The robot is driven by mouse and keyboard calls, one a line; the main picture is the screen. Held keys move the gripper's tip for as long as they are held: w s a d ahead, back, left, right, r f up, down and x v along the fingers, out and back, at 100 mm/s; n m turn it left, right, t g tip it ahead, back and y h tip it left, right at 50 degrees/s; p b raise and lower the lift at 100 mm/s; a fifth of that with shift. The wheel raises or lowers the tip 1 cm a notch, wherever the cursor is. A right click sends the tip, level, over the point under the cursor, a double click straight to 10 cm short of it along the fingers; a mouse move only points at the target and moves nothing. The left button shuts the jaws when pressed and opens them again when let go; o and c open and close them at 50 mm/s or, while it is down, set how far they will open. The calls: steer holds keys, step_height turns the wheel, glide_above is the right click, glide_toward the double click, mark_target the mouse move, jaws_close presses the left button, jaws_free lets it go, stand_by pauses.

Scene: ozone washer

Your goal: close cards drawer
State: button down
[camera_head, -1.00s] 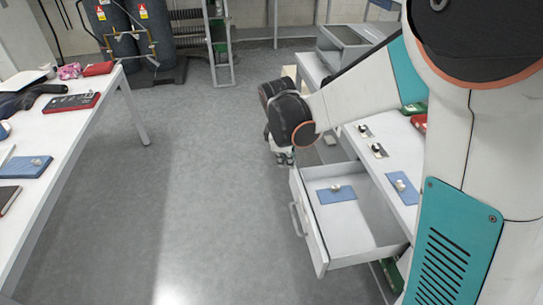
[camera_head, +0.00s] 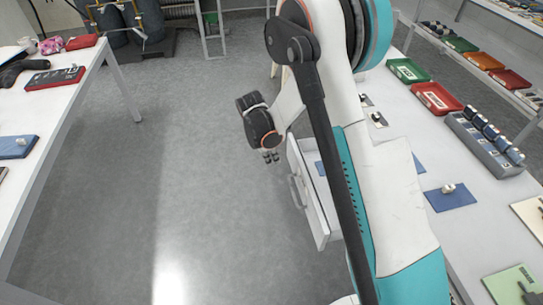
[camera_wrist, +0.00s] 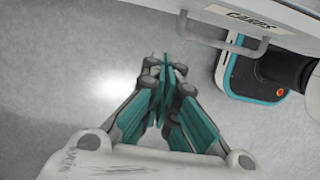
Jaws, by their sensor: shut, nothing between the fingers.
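The cards drawer (camera_head: 315,205) is white and stands pulled open from the right-hand bench; my arm hides most of its inside. Its grey handle (camera_head: 297,192) faces left into the aisle. In the wrist view the drawer front, with a CARDS label (camera_wrist: 250,23) and handle (camera_wrist: 224,39), is at the top right. My gripper (camera_head: 270,157) is in the aisle beside the drawer's far front corner, pointing down. In the wrist view its teal-padded fingers (camera_wrist: 165,75) are together, empty and apart from the handle.
The right bench top (camera_head: 475,222) carries a blue card (camera_head: 450,197), red tray (camera_head: 437,98), green tray (camera_head: 408,70) and a grey rack (camera_head: 485,145). A white table (camera_head: 70,110) stands at left. The grey floor (camera_head: 200,190) between is clear.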

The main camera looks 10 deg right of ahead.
steer(key=d+f+b, duration=0.3)
steer(key=d+f, duration=0.1)
steer(key=d, duration=0.1)
steer(key=shift+f, duration=0.35)
steer(key=shift+d, duration=0.2)
